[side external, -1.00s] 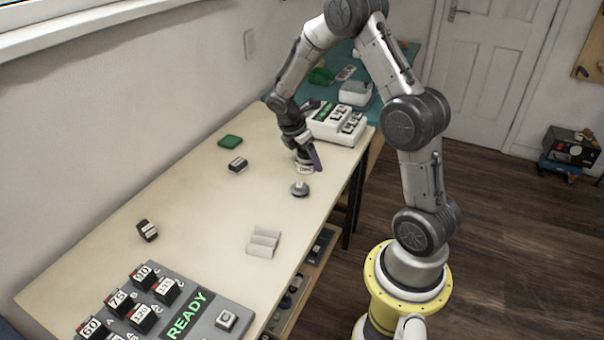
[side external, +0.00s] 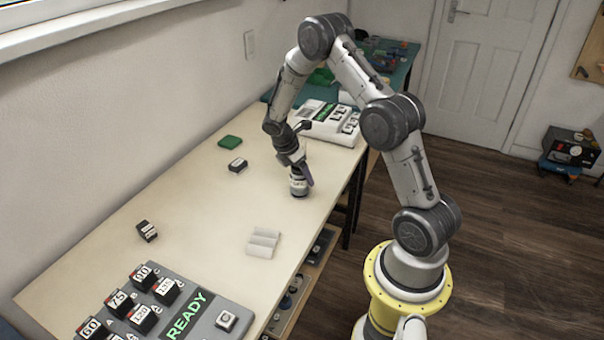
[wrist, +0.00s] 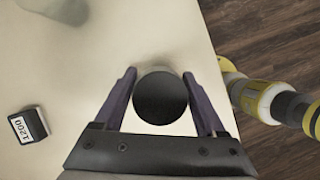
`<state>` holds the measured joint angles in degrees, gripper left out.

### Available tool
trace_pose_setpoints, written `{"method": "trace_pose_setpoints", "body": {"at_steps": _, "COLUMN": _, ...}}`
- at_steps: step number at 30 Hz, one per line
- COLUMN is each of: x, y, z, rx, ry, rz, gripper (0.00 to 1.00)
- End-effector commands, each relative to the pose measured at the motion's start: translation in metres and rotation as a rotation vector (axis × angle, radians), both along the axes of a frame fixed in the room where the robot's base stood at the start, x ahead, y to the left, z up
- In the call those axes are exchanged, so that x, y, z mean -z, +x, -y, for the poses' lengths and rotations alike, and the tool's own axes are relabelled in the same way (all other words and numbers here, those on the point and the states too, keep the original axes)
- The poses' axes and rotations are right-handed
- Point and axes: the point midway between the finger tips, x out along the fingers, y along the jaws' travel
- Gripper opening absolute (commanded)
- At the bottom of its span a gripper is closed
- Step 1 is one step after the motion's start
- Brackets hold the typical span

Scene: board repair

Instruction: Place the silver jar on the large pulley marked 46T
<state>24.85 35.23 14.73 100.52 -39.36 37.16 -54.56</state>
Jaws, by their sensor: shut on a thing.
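My gripper (wrist: 165,77) is shut on a round, dark-topped thing (wrist: 160,98), with one purple finger on each side. In the side external view my gripper (side external: 299,171) points down near the table's right edge. The held thing shows there as a small pale and grey shape (side external: 299,190) at or just above the table top; I cannot tell whether it touches. I cannot tell from its look whether it is the silver jar. No pulley marked 46T can be made out in either view.
A grey READY panel (side external: 200,315) with several numbered blocks is at the front left. A pale stepped block (side external: 263,242), dark blocks (side external: 147,231) (side external: 237,165) and a green pad (side external: 230,141) lie on the table (side external: 200,200). A white device (side external: 335,122) stands at the back.

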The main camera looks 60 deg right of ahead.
Motion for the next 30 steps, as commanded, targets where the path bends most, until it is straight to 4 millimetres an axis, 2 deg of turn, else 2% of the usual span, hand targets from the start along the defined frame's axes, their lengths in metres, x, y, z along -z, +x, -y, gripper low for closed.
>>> {"method": "trace_pose_setpoints", "body": {"at_steps": 3, "x": 0.003, "y": 0.000, "z": 0.000, "rx": 0.000, "ry": 0.000, "rz": 0.000, "gripper": 0.09}}
{"method": "trace_pose_setpoints", "body": {"at_steps": 4, "x": 0.003, "y": 0.000, "z": 0.000, "rx": 0.000, "ry": 0.000, "rz": -0.001, "gripper": 0.77}}
{"method": "trace_pose_setpoints", "body": {"at_steps": 8, "x": 0.003, "y": 0.000, "z": 0.000, "rx": 0.000, "ry": 0.000, "rz": -0.001, "gripper": 1.00}}
{"method": "trace_pose_setpoints", "body": {"at_steps": 16, "x": 0.001, "y": 0.000, "z": 0.000, "rx": 0.000, "ry": 0.000, "rz": 0.000, "gripper": 1.00}}
{"method": "trace_pose_setpoints", "body": {"at_steps": 20, "x": -0.008, "y": 0.002, "z": -0.003, "rx": 0.001, "ry": -0.002, "rz": 0.003, "gripper": 1.00}}
{"method": "trace_pose_setpoints", "body": {"at_steps": 30, "x": -0.070, "y": 0.014, "z": -0.026, "rx": -0.002, "ry": -0.001, "rz": 0.004, "gripper": 1.00}}
